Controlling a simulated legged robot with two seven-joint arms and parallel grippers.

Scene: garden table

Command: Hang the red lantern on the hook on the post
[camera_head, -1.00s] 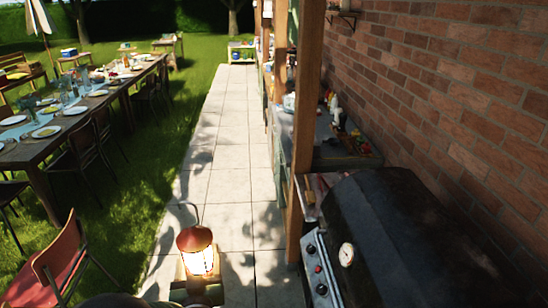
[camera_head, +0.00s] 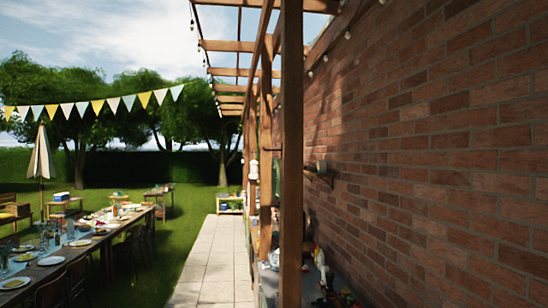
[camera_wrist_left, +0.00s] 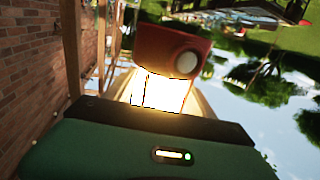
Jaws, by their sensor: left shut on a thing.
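The red lantern (camera_wrist_left: 172,50) shows in the left wrist view, its red cap above a bright glowing body in that tilted, roughly upside-down picture. My left gripper (camera_wrist_left: 155,112), green and dark, is shut on the lantern; the grip point is partly hidden by the gripper's body and the glare. In the head view the near wooden post (camera_head: 291,150) stands upright in the middle. Neither gripper nor the lantern is in the head view now. My right gripper is in no view.
A brick wall (camera_head: 430,140) fills the right side, with a small wall bracket (camera_head: 320,175). A cluttered counter lies low behind the post. A paved path (camera_head: 212,262) runs left of the post. A laid dining table (camera_head: 60,255) stands on the lawn at left. Pergola beams are overhead.

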